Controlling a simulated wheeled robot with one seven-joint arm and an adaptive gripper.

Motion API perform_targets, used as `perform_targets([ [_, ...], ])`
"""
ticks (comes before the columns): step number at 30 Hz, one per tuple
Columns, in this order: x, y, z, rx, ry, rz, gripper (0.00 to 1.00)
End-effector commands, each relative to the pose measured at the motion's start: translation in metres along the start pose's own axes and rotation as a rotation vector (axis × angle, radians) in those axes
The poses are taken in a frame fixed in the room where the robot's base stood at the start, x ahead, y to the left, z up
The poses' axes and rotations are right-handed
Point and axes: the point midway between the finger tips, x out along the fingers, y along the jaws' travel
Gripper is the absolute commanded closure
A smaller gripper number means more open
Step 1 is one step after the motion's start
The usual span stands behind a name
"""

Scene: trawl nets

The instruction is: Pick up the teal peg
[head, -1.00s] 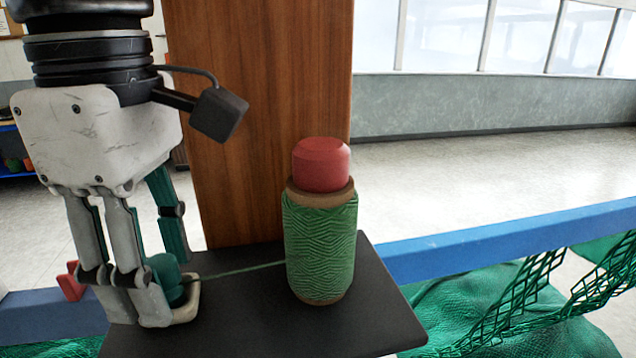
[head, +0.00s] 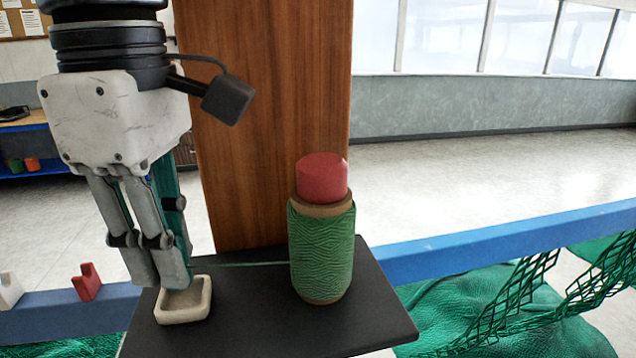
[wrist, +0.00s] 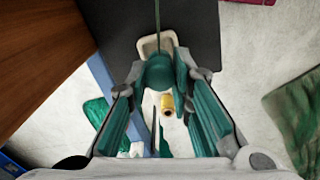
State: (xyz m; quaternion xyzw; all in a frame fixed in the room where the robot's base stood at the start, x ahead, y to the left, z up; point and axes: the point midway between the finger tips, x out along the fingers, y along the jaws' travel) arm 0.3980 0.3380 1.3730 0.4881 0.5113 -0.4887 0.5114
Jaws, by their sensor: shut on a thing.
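The teal peg (wrist: 158,73) is held between the fingertips of my gripper (wrist: 163,84) in the wrist view, with a line of green twine running from it. In the head view, the fingers of my gripper (head: 162,277) hide the peg. They hang just above the small cream tray (head: 185,312), whose visible inside looks empty. The tray's rim also shows beyond the peg in the wrist view (wrist: 146,46). My gripper is shut on the peg.
A green twine spool (head: 322,250) with a red cap (head: 322,178) stands on the black shelf (head: 270,325), right of my gripper. The twine stretches between them. A wooden post (head: 262,120) rises behind. A blue rail (head: 480,245) with green netting (head: 470,300) runs past.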

Motion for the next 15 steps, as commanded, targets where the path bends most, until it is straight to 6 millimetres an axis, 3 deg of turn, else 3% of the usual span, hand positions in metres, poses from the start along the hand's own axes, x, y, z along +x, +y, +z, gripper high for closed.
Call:
perform_targets([
  [3,-0.017,-0.003,0.000,0.004,0.001,0.000,0.95],
  [15,-0.024,-0.092,0.047,0.000,0.001,0.001,0.95],
])
